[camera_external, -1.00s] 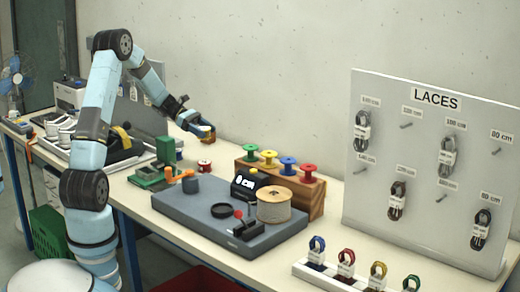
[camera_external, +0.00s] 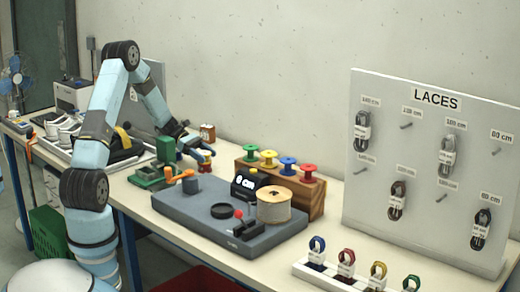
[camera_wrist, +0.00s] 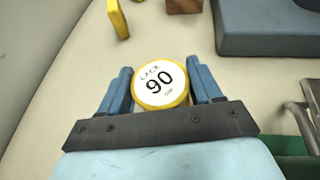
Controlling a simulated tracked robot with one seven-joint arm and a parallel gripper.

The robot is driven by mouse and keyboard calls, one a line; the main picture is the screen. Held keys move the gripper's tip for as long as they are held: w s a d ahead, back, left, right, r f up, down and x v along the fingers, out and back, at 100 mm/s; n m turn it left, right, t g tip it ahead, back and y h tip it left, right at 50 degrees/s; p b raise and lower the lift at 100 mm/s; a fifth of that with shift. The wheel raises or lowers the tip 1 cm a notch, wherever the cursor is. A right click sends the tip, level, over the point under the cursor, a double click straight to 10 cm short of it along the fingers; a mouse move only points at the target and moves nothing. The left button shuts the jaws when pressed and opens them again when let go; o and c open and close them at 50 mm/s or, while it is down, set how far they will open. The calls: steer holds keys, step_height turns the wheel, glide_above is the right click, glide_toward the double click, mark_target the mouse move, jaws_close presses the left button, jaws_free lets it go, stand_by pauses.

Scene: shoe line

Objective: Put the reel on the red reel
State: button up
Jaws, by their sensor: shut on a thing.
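In the wrist view, my gripper (camera_wrist: 159,90) is shut on a round reel (camera_wrist: 160,84) with a yellow rim and a white label reading "LACE 90 cm". The label faces the camera. In the external view, my gripper (camera_external: 207,150) is low over the table, left of the wooden spool stand, at the place where the small red reel stood. The red reel is mostly hidden by the gripper there, and in the wrist view the held reel covers whatever is below it. I cannot tell whether the two reels touch.
The wooden stand (camera_external: 315,197) carries green, yellow, blue and red spools. The grey-blue board (camera_external: 180,212) holds a display and a cord spool (camera_external: 273,206). A green device (camera_external: 146,178) with an orange crank (camera_external: 181,176) is close by. A brown jar (camera_external: 207,131) stands behind the gripper.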

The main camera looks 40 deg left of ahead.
steer(key=o, duration=1.1)
steer(key=shift+c, duration=0.2)
steer(key=v, duration=0.7)
steer(key=shift+a, duration=0.25)
steer(key=shift+s+r, duration=0.1)
